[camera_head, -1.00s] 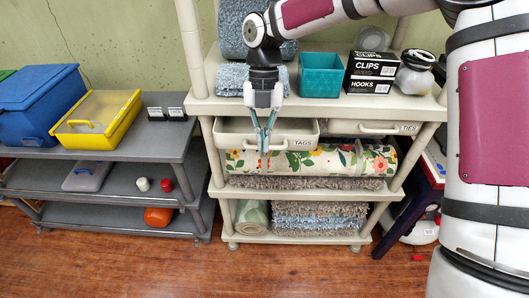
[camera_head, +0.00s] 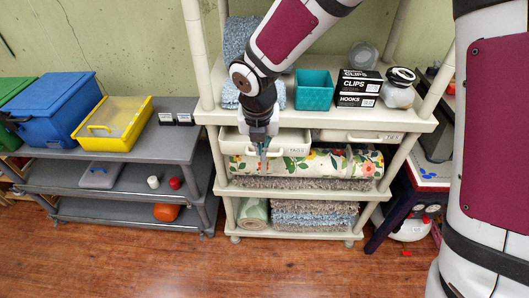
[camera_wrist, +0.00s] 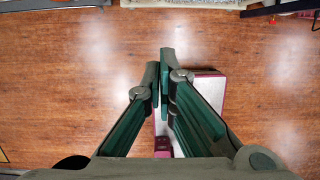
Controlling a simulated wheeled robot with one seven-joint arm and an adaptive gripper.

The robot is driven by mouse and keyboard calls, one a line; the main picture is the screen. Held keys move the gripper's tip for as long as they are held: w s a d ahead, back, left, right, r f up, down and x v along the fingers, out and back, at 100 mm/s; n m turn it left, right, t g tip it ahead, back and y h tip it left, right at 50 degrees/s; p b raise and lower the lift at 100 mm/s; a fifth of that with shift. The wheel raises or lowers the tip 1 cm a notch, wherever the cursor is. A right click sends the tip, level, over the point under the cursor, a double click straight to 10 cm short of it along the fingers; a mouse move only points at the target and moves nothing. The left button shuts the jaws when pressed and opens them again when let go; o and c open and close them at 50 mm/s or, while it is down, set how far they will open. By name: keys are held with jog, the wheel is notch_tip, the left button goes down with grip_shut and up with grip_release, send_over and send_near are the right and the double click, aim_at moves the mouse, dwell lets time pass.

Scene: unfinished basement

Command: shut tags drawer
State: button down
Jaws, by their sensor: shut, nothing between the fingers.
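The tags drawer (camera_head: 297,151) is in the cream shelf unit, under its top board, with a white "TAGS" label on its front. It is pulled partly out, and a strip of its inside shows above the front. My gripper (camera_head: 263,170) points down at the drawer's front, left of the label, and hides part of the front and handle. I cannot tell whether it touches the drawer. In the wrist view, my gripper's fingers (camera_wrist: 165,58) are together with nothing between them, over the wooden floor. The drawer does not show clearly there.
The "TIES" drawer (camera_head: 360,136) beside it looks closed. A teal bin (camera_head: 313,91), black boxes (camera_head: 358,88) and a jar (camera_head: 398,88) stand on top. A floral roll (camera_head: 330,163) lies below the drawers. A grey shelf (camera_head: 150,143) stands left. The floor in front is clear.

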jog(key=w+f+p, duration=0.1)
jog(key=w+f, duration=0.5)
jog(key=f, duration=0.4)
jog(key=shift+d, duration=0.15)
jog(key=shift+f, duration=0.1)
jog(key=w+b, duration=0.3)
jog(key=w, duration=0.1)
jog(key=w+b, duration=0.3)
jog(key=w, duration=0.1)
jog(key=shift+d+f, duration=0.1)
jog(key=shift+f, duration=0.1)
jog(key=shift+w+r, duration=0.15)
jog(key=shift+w, duration=0.25)
jog(key=shift+r, duration=0.15)
